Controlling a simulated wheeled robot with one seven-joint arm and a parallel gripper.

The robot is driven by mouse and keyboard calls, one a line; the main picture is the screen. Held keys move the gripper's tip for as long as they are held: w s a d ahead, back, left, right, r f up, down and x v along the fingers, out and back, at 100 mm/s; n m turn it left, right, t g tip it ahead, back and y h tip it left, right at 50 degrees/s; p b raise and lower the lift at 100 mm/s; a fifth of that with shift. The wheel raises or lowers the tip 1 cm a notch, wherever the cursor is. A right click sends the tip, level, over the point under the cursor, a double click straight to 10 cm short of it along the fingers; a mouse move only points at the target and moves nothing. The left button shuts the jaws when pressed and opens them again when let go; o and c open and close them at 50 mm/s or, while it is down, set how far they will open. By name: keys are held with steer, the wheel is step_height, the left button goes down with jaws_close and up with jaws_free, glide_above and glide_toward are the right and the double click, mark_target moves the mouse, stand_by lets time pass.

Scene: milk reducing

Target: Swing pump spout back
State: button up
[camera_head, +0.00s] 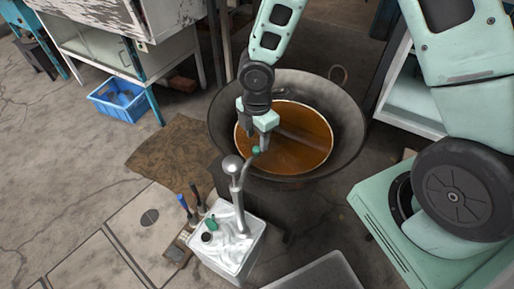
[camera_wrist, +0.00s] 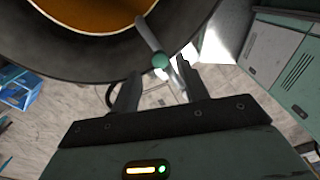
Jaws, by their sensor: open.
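The pump stands on a silvery square canister (camera_head: 228,237), with a round metal knob (camera_head: 232,163) on top. Its curved metal spout (camera_head: 247,172) ends in a green tip (camera_head: 256,151) at the near rim of the wok. My gripper (camera_head: 265,143) is right at the tip, over the wok's near side. In the wrist view my gripper (camera_wrist: 157,84) is open, its two dark fingers apart. The green ball (camera_wrist: 160,61) on the spout (camera_wrist: 150,38) shows just beyond and between the fingertips. I cannot tell whether a finger touches it.
A large dark wok (camera_head: 350,125) holds brown liquid (camera_head: 300,155). Tools with blue and dark handles (camera_head: 184,203) stand left of the canister. A blue crate (camera_head: 118,102) is at the upper left. A brown mat (camera_head: 165,155) lies on open floor left of the wok.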

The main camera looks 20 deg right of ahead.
mark_target(257, 148)
steer(key=shift+f+b, duration=0.4)
steer(key=shift+f, duration=1.75)
steer(key=shift+c, duration=0.4)
jaws_close()
